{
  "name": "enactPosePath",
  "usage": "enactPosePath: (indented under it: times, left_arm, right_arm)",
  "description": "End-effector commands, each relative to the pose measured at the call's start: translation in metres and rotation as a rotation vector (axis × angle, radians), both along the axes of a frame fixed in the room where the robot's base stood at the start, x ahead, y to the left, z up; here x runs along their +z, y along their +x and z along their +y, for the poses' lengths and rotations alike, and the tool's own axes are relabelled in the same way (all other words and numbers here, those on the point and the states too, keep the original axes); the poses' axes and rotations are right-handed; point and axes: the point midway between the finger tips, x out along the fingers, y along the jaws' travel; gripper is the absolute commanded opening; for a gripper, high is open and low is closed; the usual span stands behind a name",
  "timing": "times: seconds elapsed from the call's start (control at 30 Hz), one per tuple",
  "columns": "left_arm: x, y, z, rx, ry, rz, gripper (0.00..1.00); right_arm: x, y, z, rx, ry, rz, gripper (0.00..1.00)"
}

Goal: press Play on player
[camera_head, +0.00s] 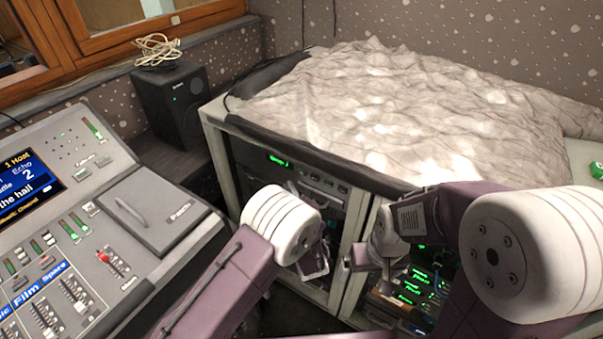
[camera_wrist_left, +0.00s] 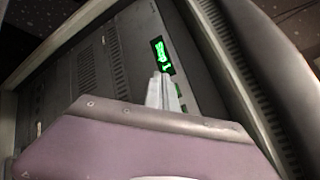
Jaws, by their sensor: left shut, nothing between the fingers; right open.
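The player (camera_head: 315,180) is a dark unit at the top of the left rack bay, with a small green-lit display and a row of small buttons to its right. In the left wrist view the player's front (camera_wrist_left: 130,60) fills much of the picture, with its green display (camera_wrist_left: 162,56) lit. My left gripper (camera_wrist_left: 164,82) is shut and empty, its tips just below that display. I cannot tell whether they touch the panel. A small green-lit spot shows beside the tips. My right gripper (camera_head: 367,266) is open and empty in front of the right rack bay.
A mixing console (camera_head: 150,205) with faders stands at the left. A black speaker (camera_head: 172,105) stands behind it. A crumpled grey cover (camera_head: 390,110) lies over the rack cabinet. Green-lit gear (camera_head: 425,290) fills the right bay.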

Motion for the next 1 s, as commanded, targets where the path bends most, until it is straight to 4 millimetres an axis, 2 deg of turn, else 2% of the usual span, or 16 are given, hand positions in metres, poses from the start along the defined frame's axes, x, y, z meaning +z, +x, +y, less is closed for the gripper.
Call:
enactPosePath:
  times: [0.13,0.33,1.0]
  left_arm:
    - [-0.003,0.016,-0.011,0.001,-0.003,-0.001,0.00]
    - [-0.001,0.027,-0.019,0.001,-0.001,-0.001,0.00]
    - [0.000,0.028,-0.020,0.000,0.000,0.000,0.00]
  right_arm:
    - [-0.008,0.000,0.000,0.000,0.000,0.000,0.99]
    - [-0.013,0.000,0.000,0.000,0.000,0.000,0.99]
    - [-0.012,0.000,0.000,0.000,0.000,0.000,0.99]
